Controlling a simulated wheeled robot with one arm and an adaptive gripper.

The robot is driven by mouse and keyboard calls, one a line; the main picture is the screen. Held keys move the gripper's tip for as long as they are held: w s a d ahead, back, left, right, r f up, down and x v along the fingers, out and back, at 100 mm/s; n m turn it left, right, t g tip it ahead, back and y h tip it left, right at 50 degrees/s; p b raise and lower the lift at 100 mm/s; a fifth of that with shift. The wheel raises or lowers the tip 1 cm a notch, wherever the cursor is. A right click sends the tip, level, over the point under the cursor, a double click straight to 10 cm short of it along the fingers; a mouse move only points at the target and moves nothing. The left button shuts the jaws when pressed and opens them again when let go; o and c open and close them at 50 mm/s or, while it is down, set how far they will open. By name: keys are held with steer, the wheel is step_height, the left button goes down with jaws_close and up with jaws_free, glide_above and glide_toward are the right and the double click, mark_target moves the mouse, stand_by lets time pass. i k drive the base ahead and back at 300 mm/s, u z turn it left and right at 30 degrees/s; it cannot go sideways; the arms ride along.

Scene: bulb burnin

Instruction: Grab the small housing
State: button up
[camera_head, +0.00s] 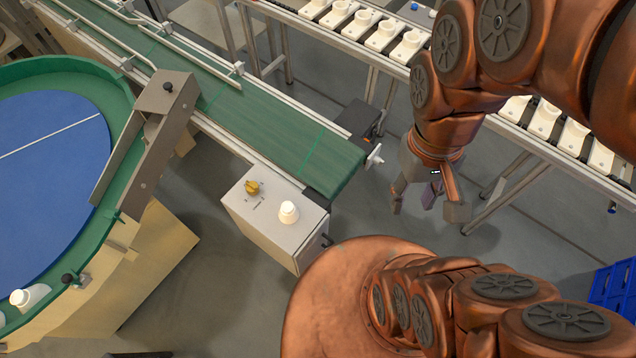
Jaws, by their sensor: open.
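A small white housing (288,212) stands upright on top of the grey control box (243,209), right of a yellow knob. Another white housing-like piece (33,297) lies at the lower left edge of the round blue table, partly cut off by the frame. I cannot tell for certain which one is the small housing. My gripper (428,205) hangs at the right of the conveyor end, over the floor gap, fingers apart and empty. It is well to the right of the control box and touches neither white piece.
A green conveyor belt (262,115) runs from upper left to the control box. A rack with rows of white parts (543,118) stands behind my arm. A blue crate (614,288) is at the lower right. A green-rimmed blue turntable (50,190) fills the left.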

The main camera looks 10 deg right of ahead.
mark_target(289, 213)
steer(key=z, duration=1.1)
steer(key=k, duration=0.75)
steer(key=u, duration=2.65)
